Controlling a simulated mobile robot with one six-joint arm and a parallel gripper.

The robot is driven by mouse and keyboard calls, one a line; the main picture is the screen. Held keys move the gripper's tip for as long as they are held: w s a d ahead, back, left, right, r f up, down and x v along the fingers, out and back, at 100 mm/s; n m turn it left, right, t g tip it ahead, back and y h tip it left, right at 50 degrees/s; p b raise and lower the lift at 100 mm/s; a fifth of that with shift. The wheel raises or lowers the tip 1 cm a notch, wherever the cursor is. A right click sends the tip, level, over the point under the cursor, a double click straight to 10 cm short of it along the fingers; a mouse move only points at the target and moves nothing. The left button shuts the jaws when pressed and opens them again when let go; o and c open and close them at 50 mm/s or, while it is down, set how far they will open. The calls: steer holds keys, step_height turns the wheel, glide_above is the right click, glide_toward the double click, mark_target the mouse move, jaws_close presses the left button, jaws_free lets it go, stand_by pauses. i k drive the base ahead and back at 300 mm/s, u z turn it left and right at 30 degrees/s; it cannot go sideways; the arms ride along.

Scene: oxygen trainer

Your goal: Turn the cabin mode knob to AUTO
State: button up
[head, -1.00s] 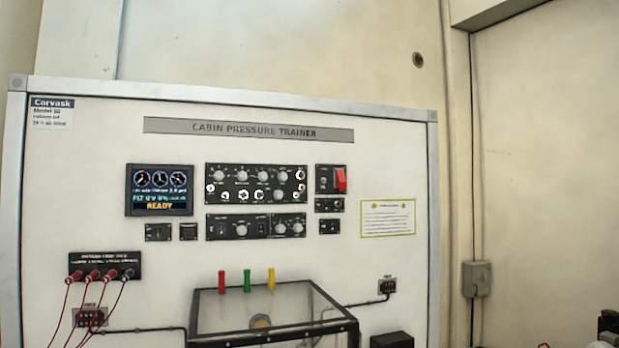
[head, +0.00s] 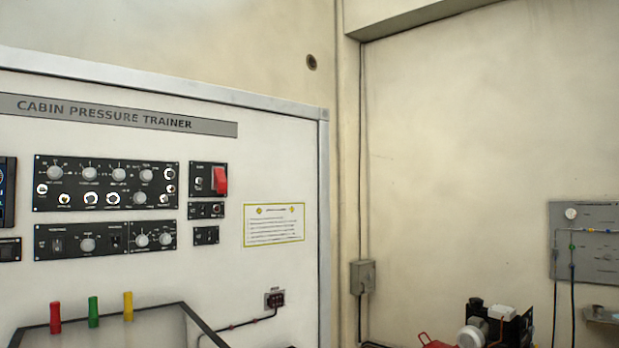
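The cabin pressure trainer board (head: 285,180) stands at the left of the head view. It carries a large upper black panel (head: 105,160) with several knobs and a lower black panel (head: 72,255) with a grey round knob (head: 87,245) between two switches. To the right of that is a small panel with two more knobs (head: 153,240). The lettering is too small to read, so I cannot tell which knob is the cabin mode knob or where it points. My gripper is not in view.
A red guarded switch (head: 220,180) is right of the upper panel. Red, green and yellow pegs (head: 93,312) stand by the dark-framed box (head: 200,328) below. A grey wall box (head: 362,276) and machinery (head: 490,328) are to the right.

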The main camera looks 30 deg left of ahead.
mark_target(145, 175)
steer(key=z, duration=0.85)
steer(key=k, duration=1.9)
steer(key=u, duration=1.35)
steer(key=i, duration=1)
